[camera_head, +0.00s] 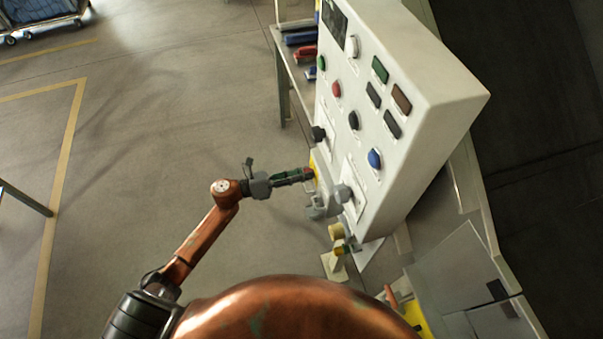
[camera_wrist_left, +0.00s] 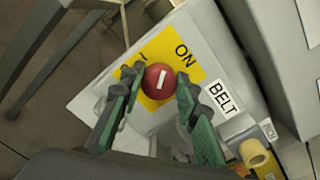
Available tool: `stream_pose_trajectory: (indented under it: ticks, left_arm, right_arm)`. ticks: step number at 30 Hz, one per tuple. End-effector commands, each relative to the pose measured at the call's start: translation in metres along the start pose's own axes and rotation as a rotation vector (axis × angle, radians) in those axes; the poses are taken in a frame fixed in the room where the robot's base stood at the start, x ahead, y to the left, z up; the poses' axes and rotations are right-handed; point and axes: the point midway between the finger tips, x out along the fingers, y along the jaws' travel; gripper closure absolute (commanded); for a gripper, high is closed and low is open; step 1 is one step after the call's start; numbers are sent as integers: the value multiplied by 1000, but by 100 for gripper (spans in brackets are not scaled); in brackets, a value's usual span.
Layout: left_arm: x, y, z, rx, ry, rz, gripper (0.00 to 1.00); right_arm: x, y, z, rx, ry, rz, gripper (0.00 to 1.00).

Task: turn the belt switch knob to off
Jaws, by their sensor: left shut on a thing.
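The belt switch knob (camera_wrist_left: 159,84) is a round red knob with a white line, on a yellow plate (camera_wrist_left: 200,68) in the left wrist view. The line stands nearly upright in the picture, tilted slightly right. "ON" is printed to the knob's upper right; another label at upper left is mostly hidden. A white "BELT" label (camera_wrist_left: 220,99) lies to the right. My left gripper (camera_wrist_left: 158,82) has its green fingers on both sides of the knob, shut on it. In the head view my left gripper (camera_head: 306,174) reaches the panel's lower left side. My right gripper is not in view.
A white control panel (camera_head: 440,95) with several coloured buttons and dark knobs stands beside the switch. A grey fitting (camera_head: 320,206) and a yellowish cylinder (camera_head: 336,231) sit close below my gripper. A table (camera_head: 283,75) stands behind.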

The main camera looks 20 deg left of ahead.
Motion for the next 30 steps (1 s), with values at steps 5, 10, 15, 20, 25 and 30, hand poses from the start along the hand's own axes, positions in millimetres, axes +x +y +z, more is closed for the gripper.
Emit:
stream_pose_trajectory:
  ticks: [5,10,15,20,25,30]
  left_arm:
    - [0,0,2,-169,1,1,95]
    - [-1,1,2,-330,1,2,95]
    - [0,1,2,-490,0,1,95]
    - [-1,2,1,-632,0,2,95]
    - [-1,3,0,-760,0,2,95]
    - [-1,3,-1,-856,-1,2,95]
  right_arm:
    - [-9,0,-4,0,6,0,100]
    - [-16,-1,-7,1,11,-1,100]
    - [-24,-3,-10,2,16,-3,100]
    - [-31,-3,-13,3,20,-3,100]
    - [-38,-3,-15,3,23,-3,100]
    - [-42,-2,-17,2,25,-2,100]
